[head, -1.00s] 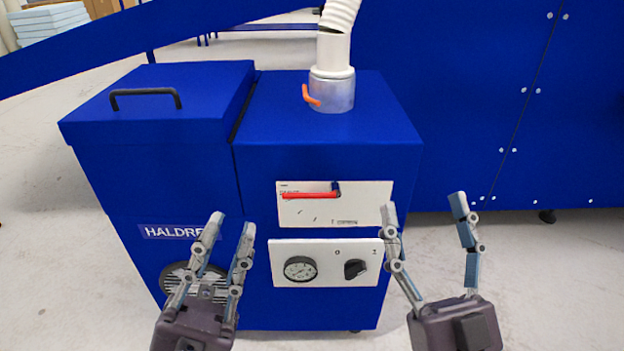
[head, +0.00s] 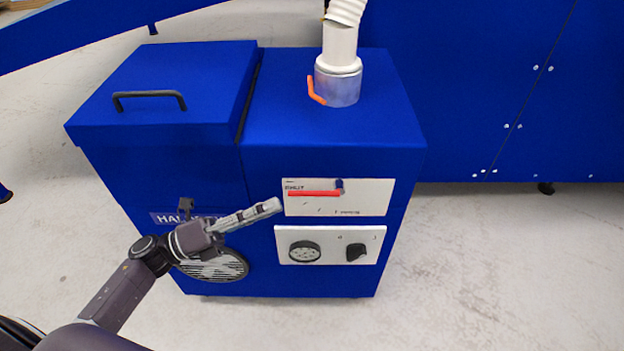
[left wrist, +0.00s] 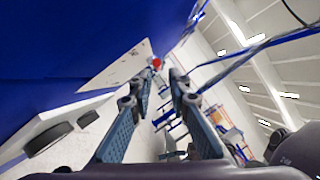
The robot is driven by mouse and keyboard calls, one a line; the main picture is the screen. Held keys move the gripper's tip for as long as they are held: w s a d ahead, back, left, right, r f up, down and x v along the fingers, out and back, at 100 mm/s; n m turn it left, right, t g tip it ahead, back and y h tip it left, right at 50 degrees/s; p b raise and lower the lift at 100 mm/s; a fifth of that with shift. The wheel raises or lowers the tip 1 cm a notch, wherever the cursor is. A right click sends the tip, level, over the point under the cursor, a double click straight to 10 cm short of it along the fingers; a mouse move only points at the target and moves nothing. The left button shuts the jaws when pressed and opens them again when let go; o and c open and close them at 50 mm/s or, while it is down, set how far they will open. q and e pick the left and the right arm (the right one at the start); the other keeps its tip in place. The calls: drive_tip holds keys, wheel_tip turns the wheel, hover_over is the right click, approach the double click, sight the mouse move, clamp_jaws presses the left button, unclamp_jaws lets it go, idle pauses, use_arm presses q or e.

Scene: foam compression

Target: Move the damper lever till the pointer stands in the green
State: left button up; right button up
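A red bar lever (head: 314,193) lies nearly level across the upper white panel, with a dark blue pivot at its right end. A short orange lever (head: 316,91) sticks out from the metal collar under the white hose. A round gauge (head: 305,251) sits on the lower white panel; its pointer and any green band are too small to read. My left gripper (head: 277,205) is just left of the upper panel, close to the red lever's left end. In the left wrist view its fingers (left wrist: 160,76) are apart, with the lever's red end (left wrist: 157,62) showing between and beyond the tips.
A black knob (head: 356,252) is right of the gauge. The blue cabinet (head: 190,181) has a lid with a black handle (head: 149,97) and a round vent (head: 214,267). A large blue wall (head: 480,90) stands behind right. The floor in front is clear.

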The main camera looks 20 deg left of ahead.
sight(301, 194)
use_arm(q)
drive_tip(key=x, duration=0.7)
drive_tip(key=shift+w+d, duration=0.2)
drive_tip(key=shift+w, duration=0.2)
clamp_jaws()
